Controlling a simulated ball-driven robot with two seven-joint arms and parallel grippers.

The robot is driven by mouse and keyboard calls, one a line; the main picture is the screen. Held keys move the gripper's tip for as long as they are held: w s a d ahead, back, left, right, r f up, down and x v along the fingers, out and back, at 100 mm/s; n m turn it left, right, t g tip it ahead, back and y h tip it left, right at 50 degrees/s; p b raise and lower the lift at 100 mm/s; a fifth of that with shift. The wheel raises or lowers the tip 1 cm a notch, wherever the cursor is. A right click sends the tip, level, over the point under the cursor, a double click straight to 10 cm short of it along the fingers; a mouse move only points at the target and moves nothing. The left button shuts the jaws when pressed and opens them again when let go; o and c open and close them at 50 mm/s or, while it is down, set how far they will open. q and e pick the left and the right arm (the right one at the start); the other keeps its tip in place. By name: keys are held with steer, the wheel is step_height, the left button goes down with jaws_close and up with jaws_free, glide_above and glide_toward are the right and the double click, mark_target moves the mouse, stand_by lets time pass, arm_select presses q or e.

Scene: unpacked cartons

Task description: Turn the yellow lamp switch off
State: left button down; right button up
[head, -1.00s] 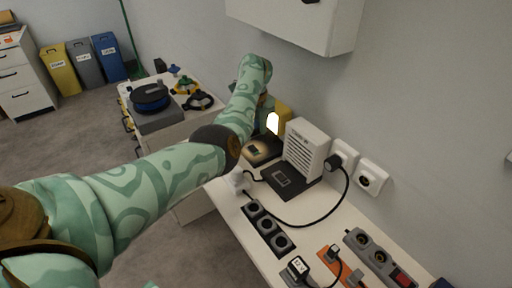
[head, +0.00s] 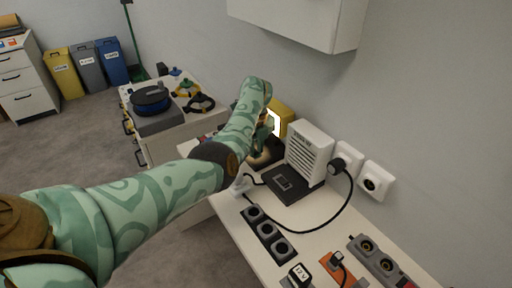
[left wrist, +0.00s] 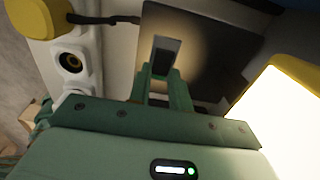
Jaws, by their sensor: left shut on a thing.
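The yellow lamp (head: 284,114) stands near the wall on the white table, its white panel glowing. Its dark base (head: 267,154) is partly hidden by my left arm in the head view. In the left wrist view the bright lamp panel (left wrist: 285,125) fills the right side. The lamp switch (left wrist: 164,57), a small dark rocker in a light frame, sits on the dark base. My left gripper (left wrist: 164,74) is shut on the switch, its green fingertips at the near end. Their exact contact is hard to see. My right gripper is not in view.
A white vented box (head: 309,147) on a black base stands beside the lamp, with a plug and cable at the wall socket (head: 376,181). A grey socket strip (head: 267,231) lies in front. A cabinet (head: 297,22) hangs above.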

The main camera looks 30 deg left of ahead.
arm_select(q)
steer(key=h+b, duration=0.1)
steer(key=g+h+b, duration=0.1)
steer(key=b, duration=0.1)
steer(key=shift+w+a+f+b, duration=0.2)
steer(key=shift+a+f+b, duration=0.1)
steer(key=shift+a, duration=0.05)
steer(key=shift+r+h, duration=0.15)
steer(key=shift+h, duration=0.15)
steer(key=shift+r, duration=0.3)
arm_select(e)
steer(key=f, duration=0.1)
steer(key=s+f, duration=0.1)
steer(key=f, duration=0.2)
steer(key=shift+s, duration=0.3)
arm_select(q)
steer(key=c, duration=1.3)
jaws_free()
